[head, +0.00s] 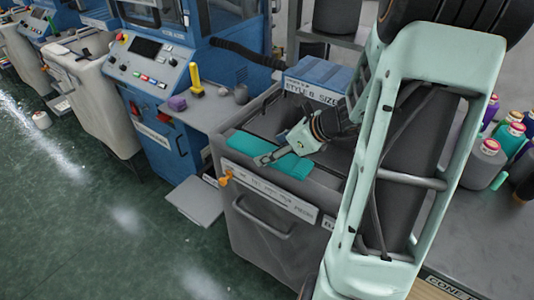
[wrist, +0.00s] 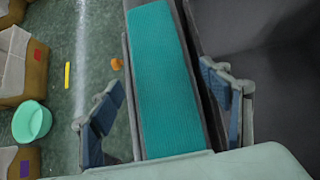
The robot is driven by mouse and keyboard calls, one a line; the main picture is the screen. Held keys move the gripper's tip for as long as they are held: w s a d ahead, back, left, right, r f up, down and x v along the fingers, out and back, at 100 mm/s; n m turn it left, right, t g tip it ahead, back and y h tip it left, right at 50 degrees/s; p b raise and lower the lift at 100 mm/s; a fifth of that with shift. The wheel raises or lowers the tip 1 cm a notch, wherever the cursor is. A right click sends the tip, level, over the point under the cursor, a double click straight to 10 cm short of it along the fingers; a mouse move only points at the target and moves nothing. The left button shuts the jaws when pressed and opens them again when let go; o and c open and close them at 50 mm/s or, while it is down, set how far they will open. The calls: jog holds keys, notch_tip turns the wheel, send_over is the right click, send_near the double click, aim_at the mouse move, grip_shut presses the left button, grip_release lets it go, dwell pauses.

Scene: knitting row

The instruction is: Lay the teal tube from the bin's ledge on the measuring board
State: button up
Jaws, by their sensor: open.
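The teal tube (head: 246,143) lies flat along the ledge of the grey bin (head: 262,224) in the head view. In the wrist view the teal tube (wrist: 164,75) runs lengthwise between my fingers, along the bin's rim. My gripper (head: 277,153) is low over the tube's middle in the head view and hides part of it. In the wrist view my gripper (wrist: 163,100) is open, with one blue-padded finger on each side of the tube and gaps beside it. I cannot make out the measuring board in either view.
A blue labelled box (head: 318,82) stands behind the bin. Blue machines line the left, one with a grey shelf (head: 208,111) holding a yellow tool and a purple block. Several thread cones (head: 484,163) stand on the right-hand table. The green floor (head: 110,240) is mostly open at left.

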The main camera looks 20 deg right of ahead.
jog(key=shift+w+a+f, duration=0.2)
jog(key=shift+w+f, duration=0.15)
jog(key=shift+f, duration=0.05)
jog(key=c, duration=1)
jog(key=shift+r, duration=0.1)
